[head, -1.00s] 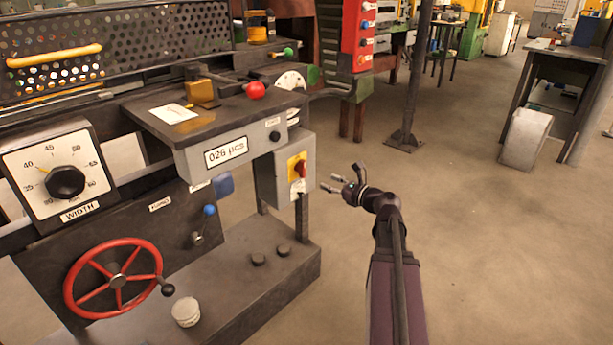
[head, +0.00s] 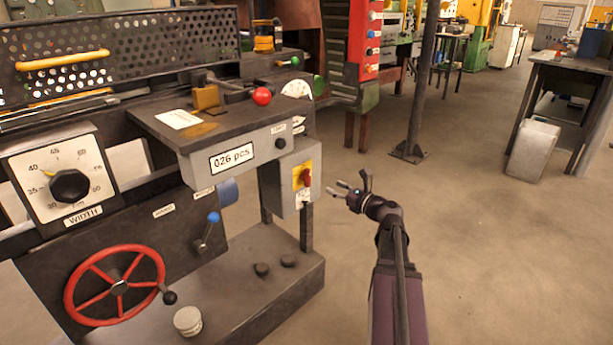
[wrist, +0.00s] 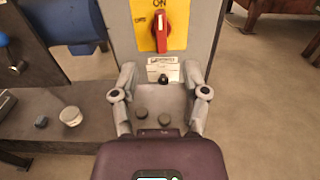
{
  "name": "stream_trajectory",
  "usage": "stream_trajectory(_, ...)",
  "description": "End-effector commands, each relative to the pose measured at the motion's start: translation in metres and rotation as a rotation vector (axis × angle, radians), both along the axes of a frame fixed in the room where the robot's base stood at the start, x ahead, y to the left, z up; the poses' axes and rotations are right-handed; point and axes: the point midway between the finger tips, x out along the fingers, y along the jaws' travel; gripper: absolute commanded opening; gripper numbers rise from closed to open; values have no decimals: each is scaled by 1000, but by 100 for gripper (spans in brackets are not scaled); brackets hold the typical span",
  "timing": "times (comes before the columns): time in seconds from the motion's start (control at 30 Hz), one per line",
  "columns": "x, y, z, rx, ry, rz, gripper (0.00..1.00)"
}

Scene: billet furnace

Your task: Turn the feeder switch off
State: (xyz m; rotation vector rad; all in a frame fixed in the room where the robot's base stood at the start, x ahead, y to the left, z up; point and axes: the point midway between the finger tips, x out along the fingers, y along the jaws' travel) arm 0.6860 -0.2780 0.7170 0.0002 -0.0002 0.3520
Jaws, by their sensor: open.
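The feeder switch is a red rotary knob (head: 305,178) on a yellow plate, on the side of a grey box (head: 289,196) under the machine's table. In the wrist view the red knob (wrist: 163,31) stands upright, its upper end by the "ON" mark, with "OFF" at its left. A white label (wrist: 163,71) and a small black knob lie below it. My gripper (head: 338,189) is to the right of the box, its fingers pointing left toward it. In the wrist view my gripper (wrist: 162,78) is open and empty, apart from the knob, which shows above the fingertips.
A red handwheel (head: 117,286), a blue-tipped lever (head: 213,218) and a width dial (head: 69,186) are on the machine at left. A red-ball lever (head: 262,96) lies above the table. A dark post (head: 420,90) stands behind.

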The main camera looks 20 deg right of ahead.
Motion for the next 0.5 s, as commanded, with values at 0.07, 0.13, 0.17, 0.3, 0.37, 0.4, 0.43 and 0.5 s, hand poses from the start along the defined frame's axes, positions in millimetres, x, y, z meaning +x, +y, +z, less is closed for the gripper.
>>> stream_trajectory(0.07, 11, 3, 0, 0, 0, 2, 59)
stream_trajectory(0.13, 20, 6, 0, 0, 0, 2, 59)
stream_trajectory(0.17, 25, 8, 0, 0, 0, 2, 59)
stream_trajectory(0.3, 45, 15, 0, 0, 0, 2, 59)
stream_trajectory(0.37, 53, 18, 0, 0, 0, 2, 59)
stream_trajectory(0.4, 59, 20, 0, 0, 0, 2, 59)
stream_trajectory(0.43, 64, 22, 0, 0, 0, 2, 59)
stream_trajectory(0.5, 73, 25, 0, 0, 0, 1, 59)
